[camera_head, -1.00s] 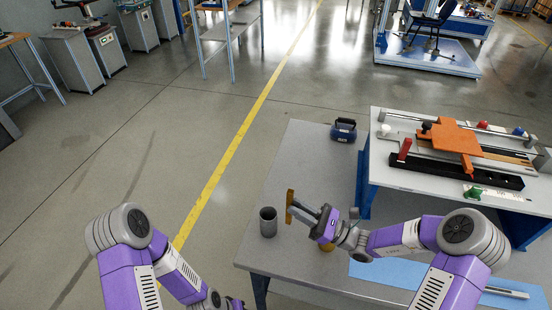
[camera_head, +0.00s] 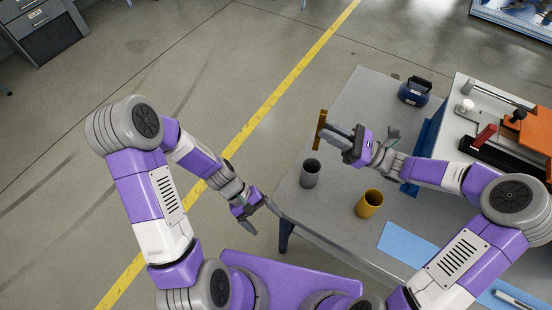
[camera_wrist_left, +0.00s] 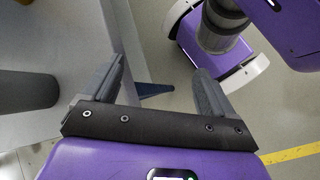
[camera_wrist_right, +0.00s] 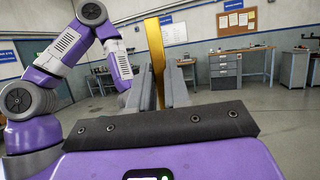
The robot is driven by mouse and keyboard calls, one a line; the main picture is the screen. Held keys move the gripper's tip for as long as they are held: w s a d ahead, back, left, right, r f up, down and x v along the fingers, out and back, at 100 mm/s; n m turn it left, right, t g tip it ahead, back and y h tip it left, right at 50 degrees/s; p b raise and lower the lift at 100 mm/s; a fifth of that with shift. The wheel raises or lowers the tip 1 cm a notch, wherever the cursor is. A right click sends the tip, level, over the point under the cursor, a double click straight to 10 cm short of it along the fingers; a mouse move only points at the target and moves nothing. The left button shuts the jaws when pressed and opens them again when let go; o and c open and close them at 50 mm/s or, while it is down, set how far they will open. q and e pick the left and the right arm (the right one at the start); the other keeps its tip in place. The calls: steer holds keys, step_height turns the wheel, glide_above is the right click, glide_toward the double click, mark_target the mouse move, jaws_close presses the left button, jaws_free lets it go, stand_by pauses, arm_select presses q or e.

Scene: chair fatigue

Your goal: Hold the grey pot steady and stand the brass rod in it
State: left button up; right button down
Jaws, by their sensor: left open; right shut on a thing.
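The grey pot (camera_head: 310,173) stands upright on the table near its left edge; part of it shows at the left of the left wrist view (camera_wrist_left: 25,92). My left gripper (camera_head: 262,217) is open and empty beside the table's edge, to the left of and nearer than the pot, apart from it. My right gripper (camera_head: 329,132) is shut on the brass rod (camera_head: 321,128). It holds the rod roughly upright, beyond the pot in the head view and apart from it. The rod also shows between the fingers in the right wrist view (camera_wrist_right: 154,48).
A yellow pot (camera_head: 369,205) stands right of the grey pot. A blue mat (camera_head: 412,246) lies nearer on the table (camera_head: 345,222). A dark blue case (camera_head: 414,91) is at the back. A bench with an orange fixture (camera_head: 538,128) stands at the right.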

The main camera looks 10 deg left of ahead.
mark_target(311, 168)
arm_select(q)
steer(key=w+r+n+t+h, duration=0.2)
steer(key=w+r+n+h, duration=0.15)
steer(key=w+n, duration=0.35)
steer(key=w+r+n+t+h, duration=0.2)
steer(key=w+r+n, duration=0.25)
steer(key=w, duration=0.45)
steer(key=shift+m, duration=0.25)
steer(key=x, duration=1.2)
steer(key=shift+r, duration=0.15)
steer(key=shift+c, duration=0.5)
steer(key=c, duration=1)
arm_select(e)
step_height(311, 168, down, 13)
steer(key=c, duration=1)
jaws_free()
